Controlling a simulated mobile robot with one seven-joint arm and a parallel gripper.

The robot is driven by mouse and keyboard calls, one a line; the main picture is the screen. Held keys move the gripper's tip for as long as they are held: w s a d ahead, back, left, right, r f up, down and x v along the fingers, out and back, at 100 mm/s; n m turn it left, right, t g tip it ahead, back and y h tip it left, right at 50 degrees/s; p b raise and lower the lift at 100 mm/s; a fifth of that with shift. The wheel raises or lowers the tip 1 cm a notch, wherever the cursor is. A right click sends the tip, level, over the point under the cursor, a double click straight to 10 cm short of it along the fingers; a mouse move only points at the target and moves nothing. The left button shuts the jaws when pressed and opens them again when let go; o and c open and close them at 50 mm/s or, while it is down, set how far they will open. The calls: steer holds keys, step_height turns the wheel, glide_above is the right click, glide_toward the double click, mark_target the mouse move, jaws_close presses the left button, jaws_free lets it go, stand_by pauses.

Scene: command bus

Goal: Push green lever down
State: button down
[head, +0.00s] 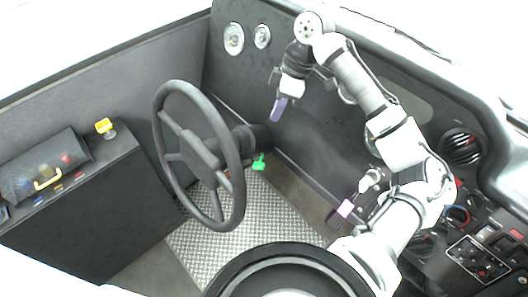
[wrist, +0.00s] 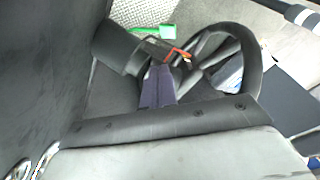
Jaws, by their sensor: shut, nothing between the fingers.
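The green lever (head: 258,162) is on the steering column, just right of the steering wheel (head: 198,155). In the wrist view the green lever (wrist: 162,31) lies beyond my fingertips, near the top, with the steering wheel (wrist: 255,60) to the right. My gripper (head: 275,118) is shut and empty, its purple fingers pointing down, above the lever in the head picture and apart from it. In the wrist view my gripper (wrist: 160,68) points toward the column, with a gap of unclear depth to the lever.
An orange-red lever (wrist: 178,55) is close beyond my fingertips. The dark dashboard wall (head: 320,130) runs behind my gripper.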

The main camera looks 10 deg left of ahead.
steer(key=p, duration=0.2)
glide_above(259, 163)
steer(key=w+d, duration=0.1)
steer(key=w, duration=0.1)
step_height(259, 163, down, 11)
steer(key=shift+s+f, duration=0.6)
steer(key=shift+f, duration=0.25)
steer(key=shift+f, duration=0.2)
